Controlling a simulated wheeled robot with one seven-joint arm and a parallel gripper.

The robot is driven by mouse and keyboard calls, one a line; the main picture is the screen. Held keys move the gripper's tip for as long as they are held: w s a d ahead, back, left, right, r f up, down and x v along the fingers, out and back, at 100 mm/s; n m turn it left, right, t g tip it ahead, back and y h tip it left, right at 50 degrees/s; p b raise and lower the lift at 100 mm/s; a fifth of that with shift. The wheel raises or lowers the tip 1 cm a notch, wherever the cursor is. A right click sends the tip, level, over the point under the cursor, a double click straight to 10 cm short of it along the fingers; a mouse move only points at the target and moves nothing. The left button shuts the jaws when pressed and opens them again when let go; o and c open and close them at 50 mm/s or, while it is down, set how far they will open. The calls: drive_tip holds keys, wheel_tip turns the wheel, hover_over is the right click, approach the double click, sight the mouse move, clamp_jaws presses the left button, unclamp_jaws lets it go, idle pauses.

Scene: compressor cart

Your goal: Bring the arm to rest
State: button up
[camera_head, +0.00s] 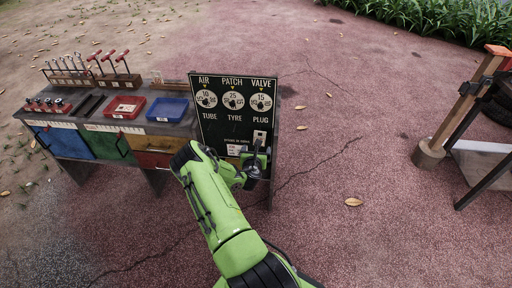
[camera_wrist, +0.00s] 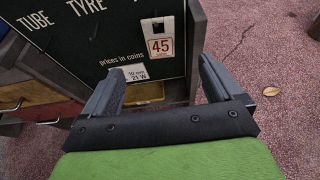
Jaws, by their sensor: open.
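My green arm reaches up from the bottom of the head view, with my gripper (camera_head: 262,160) in front of the lower right part of a black price board (camera_head: 222,132). In the wrist view my gripper (camera_wrist: 160,88) has its two dark fingers spread apart with nothing between them. I cannot tell the exact gap between fingertips and board.
Left of the board stands a workbench (camera_head: 180,131) with a red tray (camera_head: 125,107), a blue tray (camera_head: 168,109) and racks of tools. At the right is a wooden post (camera_head: 450,120) with a frame. Open paved ground (camera_head: 370,130) lies between the board and the post.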

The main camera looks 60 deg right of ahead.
drive_tip(key=shift+w+f, duration=0.15)
drive_tip(key=w+a+r+m+g+y+p, duration=0.1)
drive_tip(key=w+a+r+m, duration=0.2)
drive_tip(key=r+m, duration=0.3)
drive_tip(key=w+a+r+m+g+p, duration=0.1)
drive_tip(key=w+a+r+m, duration=0.2)
drive_tip(key=r, duration=0.6)
drive_tip(key=a+r+m+t+y+p, duration=0.25)
drive_tip(key=a+r+m+y, duration=0.55)
drive_tip(key=a+r, duration=0.95)
drive_tip(key=s+a+r+m+y+p, duration=0.1)
drive_tip(key=s+a+r, duration=0.2)
drive_tip(key=a, duration=0.2)
drive_tip(key=s+a+r+m+p, duration=0.1)
drive_tip(key=s+a+r+m, duration=0.15)
drive_tip(key=a, duration=0.35)
drive_tip(key=s+a+r+m+y, duration=0.1)
drive_tip(key=s+a+r, duration=0.1)
drive_tip(key=s+a, duration=0.25)
drive_tip(key=s+a+r+m+y+p, duration=0.1)
drive_tip(key=s+a+r, duration=0.1)
drive_tip(key=s+a, duration=0.6)
drive_tip(key=s, duration=0.3)
drive_tip(key=shift+g, duration=0.35)
